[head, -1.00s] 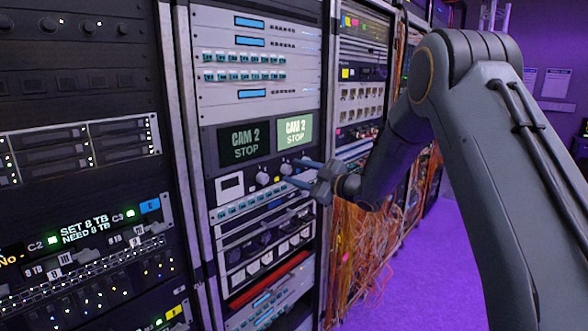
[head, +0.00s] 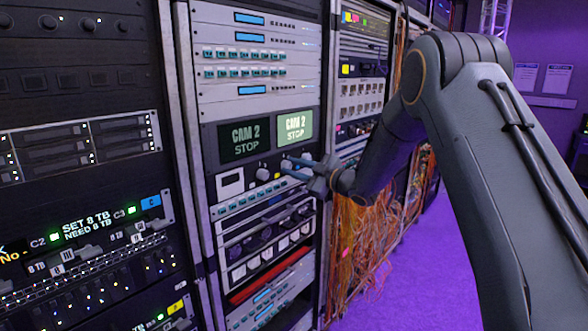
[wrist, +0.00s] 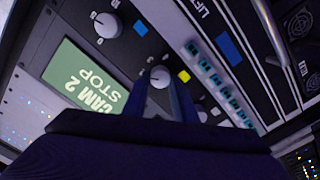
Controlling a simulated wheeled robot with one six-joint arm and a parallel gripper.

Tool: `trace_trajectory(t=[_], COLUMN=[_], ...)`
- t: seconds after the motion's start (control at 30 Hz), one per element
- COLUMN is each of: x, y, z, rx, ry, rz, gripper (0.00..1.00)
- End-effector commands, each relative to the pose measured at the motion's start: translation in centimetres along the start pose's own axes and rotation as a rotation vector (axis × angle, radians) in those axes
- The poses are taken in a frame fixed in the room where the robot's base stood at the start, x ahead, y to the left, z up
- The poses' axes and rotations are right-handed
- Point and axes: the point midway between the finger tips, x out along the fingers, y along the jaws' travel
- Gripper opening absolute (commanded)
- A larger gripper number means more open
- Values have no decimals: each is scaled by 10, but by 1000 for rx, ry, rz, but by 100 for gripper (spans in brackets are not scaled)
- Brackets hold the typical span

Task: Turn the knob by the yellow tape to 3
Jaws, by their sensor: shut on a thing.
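A silver-grey knob (wrist: 160,76) sits on a dark panel in the wrist view, right beside a small piece of yellow tape (wrist: 184,76). My gripper (wrist: 161,84) has one blue-grey finger on each side of this knob and is shut on it. The markings around the knob are too small or covered to read. In the head view my gripper (head: 287,168) reaches the panel from the right, and its fingers largely hide the knob. The tape is hard to make out there.
Another knob (head: 262,174) stands left of the gripper, under the CAM 2 STOP screens (head: 245,142). A row of teal connectors (wrist: 214,78) runs close by. Orange cables (head: 360,250) hang to the right of the rack. The purple floor at right is clear.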

Motion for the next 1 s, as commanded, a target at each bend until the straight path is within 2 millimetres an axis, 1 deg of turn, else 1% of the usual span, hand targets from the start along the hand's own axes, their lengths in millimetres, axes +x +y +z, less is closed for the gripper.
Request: trace_trajectory(t=[0.27,0.7,1.0], x=[0,1,1], y=[-1,-1,-1], z=[0,0,1], rx=[146,533,735], ry=[-1,-2,-2], rz=[-2,-3,-4], gripper=[3,3,3])
